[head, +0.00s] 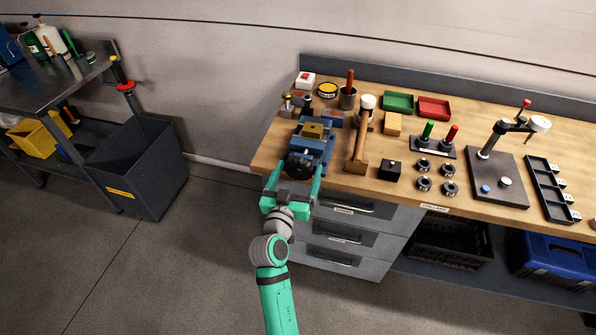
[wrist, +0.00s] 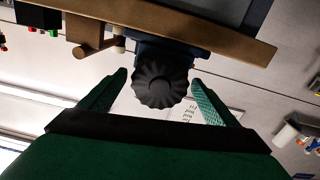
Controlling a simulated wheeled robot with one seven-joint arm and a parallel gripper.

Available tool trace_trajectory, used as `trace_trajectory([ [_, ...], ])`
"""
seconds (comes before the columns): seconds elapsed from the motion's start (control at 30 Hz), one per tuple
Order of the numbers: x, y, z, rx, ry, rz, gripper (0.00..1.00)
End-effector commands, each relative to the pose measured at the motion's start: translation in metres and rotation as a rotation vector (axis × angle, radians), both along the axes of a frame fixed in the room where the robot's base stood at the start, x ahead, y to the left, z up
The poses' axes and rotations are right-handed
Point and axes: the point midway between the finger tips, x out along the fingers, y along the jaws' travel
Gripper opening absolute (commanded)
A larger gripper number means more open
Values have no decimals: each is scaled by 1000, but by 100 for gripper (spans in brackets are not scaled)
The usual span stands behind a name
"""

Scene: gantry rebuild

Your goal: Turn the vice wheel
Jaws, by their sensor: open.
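In the wrist view the wheel (wrist: 161,82) sits in the middle, between the tips of my two green fingers. My gripper (head: 294,180) is open, with one finger on each side of the wheel; it also shows in the wrist view (wrist: 158,88). A gap shows between each finger and the wheel in the wrist view, so I see no contact.
A wooden mallet (head: 361,140) lies right of the vice, and a black block (head: 390,170) sits beyond it. Grey drawers (head: 345,235) are under the bench front. A dark bin (head: 140,165) stands at the left. The floor between bin and bench is clear.

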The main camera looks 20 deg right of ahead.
Motion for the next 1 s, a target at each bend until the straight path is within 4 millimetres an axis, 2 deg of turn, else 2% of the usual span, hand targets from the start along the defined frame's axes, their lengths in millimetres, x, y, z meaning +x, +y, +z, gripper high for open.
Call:
trace_trajectory([
  [0.27,2,-1,0,-1,-1,0,83],
  [0.3,2,-1,0,-1,-1,0,81],
  [0.47,2,-1,0,-1,-1,0,42],
  [0.77,2,-1,0,-17,11,0,42],
  [1.0,2,0,0,-109,74,1,42],
])
